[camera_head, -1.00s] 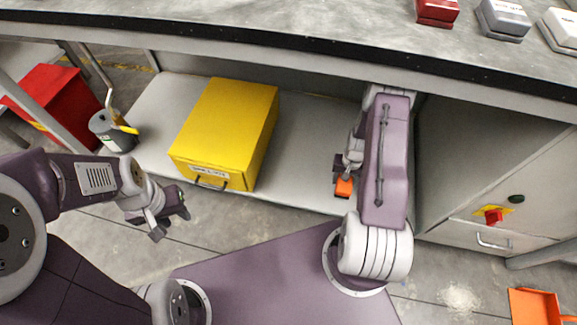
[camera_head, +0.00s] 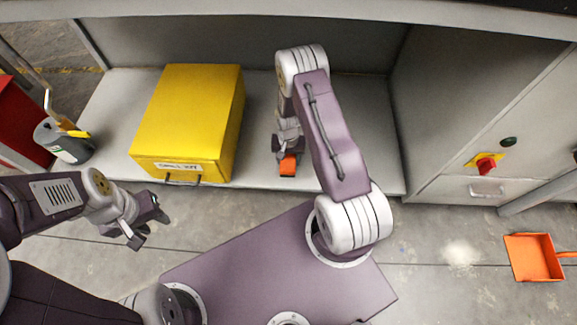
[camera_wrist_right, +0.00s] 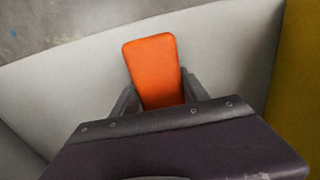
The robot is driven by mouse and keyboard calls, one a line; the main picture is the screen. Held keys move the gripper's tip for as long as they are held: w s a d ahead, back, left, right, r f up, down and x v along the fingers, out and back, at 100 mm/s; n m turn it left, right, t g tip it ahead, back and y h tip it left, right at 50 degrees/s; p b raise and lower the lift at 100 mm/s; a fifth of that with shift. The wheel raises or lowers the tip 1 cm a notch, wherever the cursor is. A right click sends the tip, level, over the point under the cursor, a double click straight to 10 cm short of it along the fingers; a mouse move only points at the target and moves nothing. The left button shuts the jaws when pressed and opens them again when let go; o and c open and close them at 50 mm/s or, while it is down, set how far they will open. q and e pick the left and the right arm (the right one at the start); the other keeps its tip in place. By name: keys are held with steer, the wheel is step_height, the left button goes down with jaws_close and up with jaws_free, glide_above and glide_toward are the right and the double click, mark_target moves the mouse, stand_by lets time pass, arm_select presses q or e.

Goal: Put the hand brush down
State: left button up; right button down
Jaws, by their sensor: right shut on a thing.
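The orange hand brush (camera_head: 288,166) is held in my right gripper (camera_head: 287,153) above or at the front part of the grey lower shelf. In the right wrist view the orange hand brush (camera_wrist_right: 155,70) sticks out between the two fingers of the gripper (camera_wrist_right: 160,95), which are shut on it. I cannot tell whether the brush touches the shelf; its bristles are hidden. My left gripper (camera_head: 146,225) is over the floor in front of the shelf, its fingers apart and empty.
A yellow box (camera_head: 190,112) stands on the shelf (camera_head: 350,120) left of the brush. A grey can (camera_head: 65,142) stands at the shelf's left end. A cabinet (camera_head: 480,110) closes off the right. An orange dustpan (camera_head: 533,256) lies on the floor near pale powder (camera_head: 460,252). The shelf right of the brush is clear.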

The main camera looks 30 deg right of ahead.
mark_target(289, 157)
step_height(289, 157, down, 4)
steer(key=b, duration=0.3)
steer(key=shift+f+b, duration=0.25)
steer(key=shift+b, duration=0.1)
steer(key=shift+r, duration=0.3)
steer(key=shift+f, duration=0.2)
steer(key=c, duration=0.6)
jaws_free()
step_height(289, 157, up, 12)
steer(key=p, duration=0.9)
steer(key=shift+r, duration=0.25)
steer(key=shift+s+f, duration=0.1)
